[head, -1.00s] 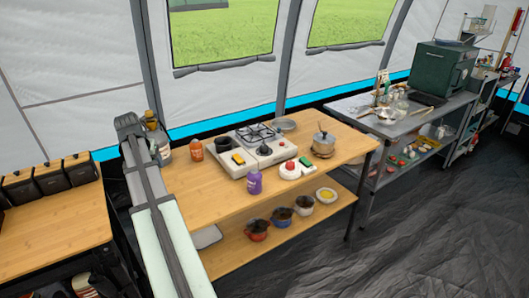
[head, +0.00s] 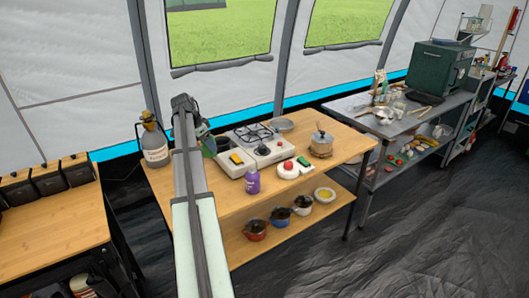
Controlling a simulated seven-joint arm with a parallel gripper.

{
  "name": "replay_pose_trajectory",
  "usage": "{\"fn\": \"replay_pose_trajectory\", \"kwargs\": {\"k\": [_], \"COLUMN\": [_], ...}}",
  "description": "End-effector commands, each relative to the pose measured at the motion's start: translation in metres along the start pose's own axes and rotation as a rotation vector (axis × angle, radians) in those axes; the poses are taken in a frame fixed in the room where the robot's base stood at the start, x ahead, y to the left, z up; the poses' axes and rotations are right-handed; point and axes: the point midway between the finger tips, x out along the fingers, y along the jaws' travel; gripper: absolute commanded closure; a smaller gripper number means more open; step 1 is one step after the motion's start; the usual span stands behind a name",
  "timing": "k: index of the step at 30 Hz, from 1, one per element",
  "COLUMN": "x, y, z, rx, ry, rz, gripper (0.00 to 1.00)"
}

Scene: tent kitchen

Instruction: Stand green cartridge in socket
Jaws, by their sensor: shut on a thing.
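My gripper (head: 204,131) is small and partly hidden behind my arm, above the left part of the wooden table. It is shut on a dark green thing (head: 209,146), which looks like the green cartridge. The thing is beside the left end of the white camping stove (head: 262,153). My arm hides part of it, so I cannot tell its tilt or whether it touches anything. I cannot make out the socket.
A red-topped white object (head: 286,167) and a pot (head: 321,144) stand to the right. The table's (head: 222,203) front left is clear.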

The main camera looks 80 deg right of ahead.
Motion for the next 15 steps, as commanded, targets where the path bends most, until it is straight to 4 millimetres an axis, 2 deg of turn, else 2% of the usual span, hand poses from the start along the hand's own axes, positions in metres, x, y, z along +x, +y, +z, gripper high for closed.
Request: {"fn": "replay_pose_trajectory", "kwargs": {"k": [5, 15], "x": [0.006, 0.051], "y": [0.001, 0.001], "z": [0.002, 0.021], "rx": [0.035, 0.035], "ry": [0.003, 0.002], "rz": [0.015, 0.016], "gripper": [0.71, 0.71]}}
